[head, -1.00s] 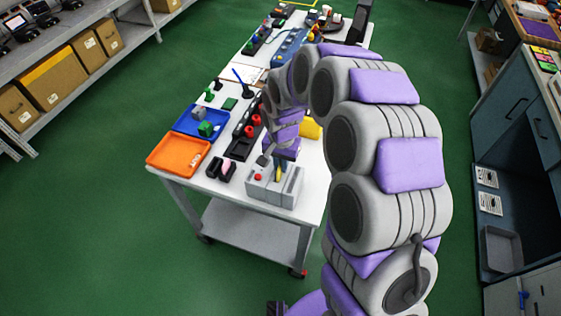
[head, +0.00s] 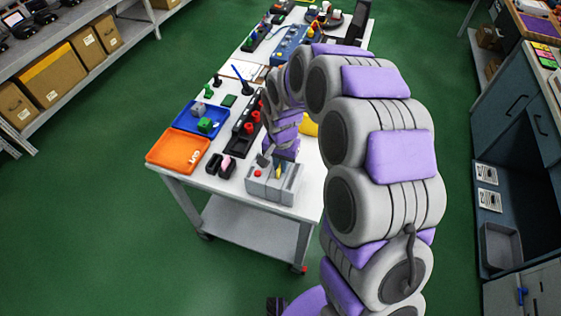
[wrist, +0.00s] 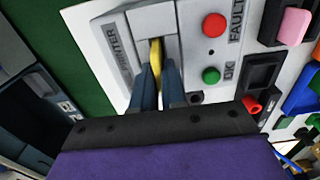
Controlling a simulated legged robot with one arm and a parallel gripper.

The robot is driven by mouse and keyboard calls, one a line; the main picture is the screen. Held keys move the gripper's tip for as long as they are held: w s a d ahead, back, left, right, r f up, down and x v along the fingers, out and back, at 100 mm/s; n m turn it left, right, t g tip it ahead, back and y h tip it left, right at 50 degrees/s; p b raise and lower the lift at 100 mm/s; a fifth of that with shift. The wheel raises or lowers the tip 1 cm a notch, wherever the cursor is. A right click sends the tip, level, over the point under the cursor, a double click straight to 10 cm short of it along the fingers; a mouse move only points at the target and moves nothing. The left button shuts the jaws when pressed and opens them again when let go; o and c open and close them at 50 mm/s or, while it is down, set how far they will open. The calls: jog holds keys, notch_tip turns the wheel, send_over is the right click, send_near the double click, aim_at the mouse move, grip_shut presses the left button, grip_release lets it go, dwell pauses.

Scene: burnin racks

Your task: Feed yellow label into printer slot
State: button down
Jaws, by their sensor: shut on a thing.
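The printer (head: 274,186) is a light grey box at the front edge of the white table in the head view. In the wrist view its face (wrist: 192,40) fills the middle, with "PRINTER" lettering, a red button and a green button. My gripper (wrist: 158,80) is shut on the yellow label (wrist: 156,57), a narrow strip between the fingertips. The label points at the printer's recessed slot (wrist: 152,24); its far end is at the slot, but I cannot tell how deep it sits. In the head view, my gripper (head: 272,160) is just above the printer.
An orange tray (head: 160,165) and a blue tray (head: 180,121) stand left of the printer. Black holders, one with a pink piece (head: 227,163), lie beside it. A black rack with red knobs (head: 245,135) lies behind. Green floor surrounds the table.

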jog(key=shift+f, duration=0.15)
jog(key=c, duration=1.1)
grip_release()
notch_tip(320, 180, up, 17)
jog(key=p, duration=0.3)
jog(key=shift+p, duration=0.3)
jog(key=s+d+r+n, duration=0.1)
jog(key=s+d, duration=0.3)
jog(key=s, duration=0.7)
jog(key=s+d+r+n+g, duration=0.1)
jog(key=s+d, duration=0.4)
jog(key=s, duration=0.6)
jog(key=s+d+r+n, duration=0.1)
jog(key=s+d, duration=0.3)
jog(key=s, duration=0.6)
jog(key=shift+s+d+r+n+g, duration=0.3)
jog(key=shift+s+n+g, duration=0.1)
jog(key=shift+n, duration=0.1)
